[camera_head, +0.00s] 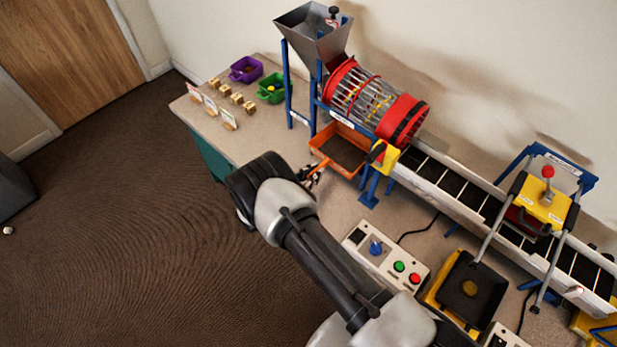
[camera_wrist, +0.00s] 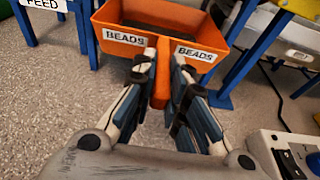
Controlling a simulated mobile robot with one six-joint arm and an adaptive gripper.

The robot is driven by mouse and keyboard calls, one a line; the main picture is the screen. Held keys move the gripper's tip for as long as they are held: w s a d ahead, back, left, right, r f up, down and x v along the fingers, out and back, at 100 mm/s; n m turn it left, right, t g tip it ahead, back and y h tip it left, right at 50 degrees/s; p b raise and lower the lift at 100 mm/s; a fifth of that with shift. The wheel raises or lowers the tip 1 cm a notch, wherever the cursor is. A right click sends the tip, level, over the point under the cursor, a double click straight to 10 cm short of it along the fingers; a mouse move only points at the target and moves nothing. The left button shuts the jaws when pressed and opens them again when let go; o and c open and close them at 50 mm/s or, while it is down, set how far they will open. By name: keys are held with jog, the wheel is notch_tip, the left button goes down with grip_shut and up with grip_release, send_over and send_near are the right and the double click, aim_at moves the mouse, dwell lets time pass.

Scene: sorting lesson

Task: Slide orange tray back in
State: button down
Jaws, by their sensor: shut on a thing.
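The orange tray (camera_head: 340,150) sits under the red-ended wire drum (camera_head: 372,99), between blue legs, with part of it out in front of them. In the wrist view the tray (camera_wrist: 206,32) has two "BEADS" labels on its front wall and an orange handle (camera_wrist: 161,75) in the middle. My gripper (camera_wrist: 166,72) is shut on this handle, one finger on each side. In the head view my gripper (camera_head: 312,178) is at the tray's front, partly hidden by my arm. The tray's back end is hidden under the drum.
A metal hopper (camera_head: 313,38) feeds the drum. A conveyor (camera_head: 480,200) runs to the lower right. A control box (camera_head: 385,254) with buttons stands close right of my arm. Purple (camera_head: 246,70) and green (camera_head: 272,88) bins and small blocks stand at the left. The tabletop before the tray is clear.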

aim_at(330, 165)
jog(key=shift+w+r+b+x, duration=0.1)
jog(key=shift+r+b+x, duration=0.35)
jog(key=shift+x, duration=1)
jog(key=shift+w+r+b+x, duration=0.15)
jog(key=shift+b+x, duration=0.65)
jog(key=shift+x, duration=0.6)
jog(key=shift+w+r+b+x, duration=0.1)
jog(key=shift+r+b+x, duration=0.4)
jog(key=shift+x, duration=0.95)
jog(key=shift+f, duration=0.1)
jog(key=shift+s+f+b, duration=0.1)
jog(key=shift+f+b, duration=0.3)
jog(key=shift+b, duration=0.25)
jog(key=c, duration=1.5)
grip_release()
jog(key=shift+c, duration=0.2)
jog(key=v, duration=1.2)
jog(key=shift+d, duration=0.1)
